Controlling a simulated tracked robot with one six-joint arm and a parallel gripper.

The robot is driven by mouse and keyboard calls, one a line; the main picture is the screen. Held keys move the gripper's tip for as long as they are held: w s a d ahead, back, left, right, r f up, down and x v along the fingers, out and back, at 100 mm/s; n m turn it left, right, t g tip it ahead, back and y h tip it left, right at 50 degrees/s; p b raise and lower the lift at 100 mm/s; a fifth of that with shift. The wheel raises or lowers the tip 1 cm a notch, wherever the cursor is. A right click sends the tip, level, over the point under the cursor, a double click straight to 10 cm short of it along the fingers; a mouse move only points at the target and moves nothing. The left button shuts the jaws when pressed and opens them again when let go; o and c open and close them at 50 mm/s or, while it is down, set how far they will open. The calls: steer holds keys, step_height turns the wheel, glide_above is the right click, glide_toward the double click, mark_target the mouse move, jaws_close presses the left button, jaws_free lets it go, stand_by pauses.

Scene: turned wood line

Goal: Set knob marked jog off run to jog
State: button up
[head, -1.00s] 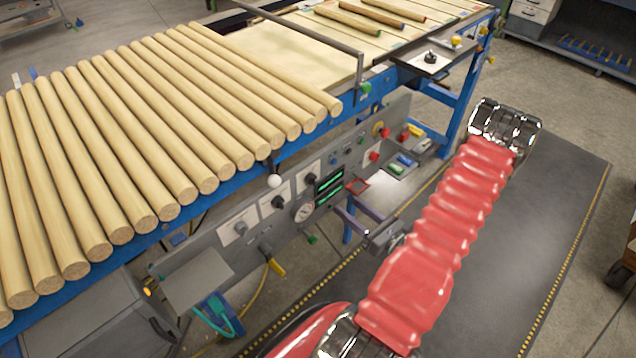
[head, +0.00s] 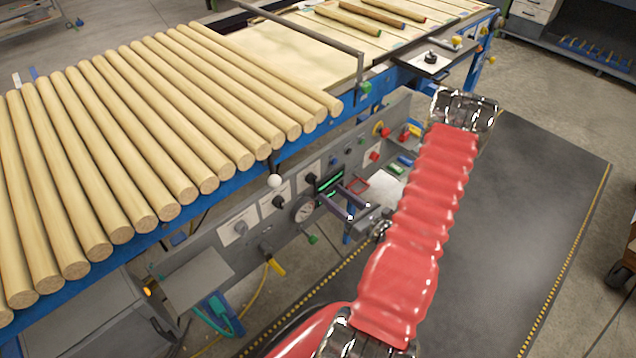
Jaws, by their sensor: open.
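The grey control panel (head: 215,252) has several knobs on pale plates. A grey knob (head: 240,228) is at the left, a black knob (head: 278,201) is in the middle, and another black knob (head: 310,178) is to the upper right. Their markings are too small to read, so I cannot tell which is marked jog off run or where it points. My gripper (head: 329,191) is open and empty, with its two dark fingers pointing at the panel. Its tips overlap the lower part of the green-lit display (head: 329,180), just right of the upper black knob. I cannot tell whether they touch the panel.
A white ball-topped lever (head: 274,181) stands out above the knobs. Wooden rods (head: 150,130) lie on the blue-framed line above. The dark floor mat (head: 520,220) is clear.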

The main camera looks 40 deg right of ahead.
mark_target(316, 182)
steer(key=shift+w+a, duration=0.1)
steer(key=shift+w, duration=3.6)
steer(key=shift+c, duration=0.5)
steer(key=c, duration=1)
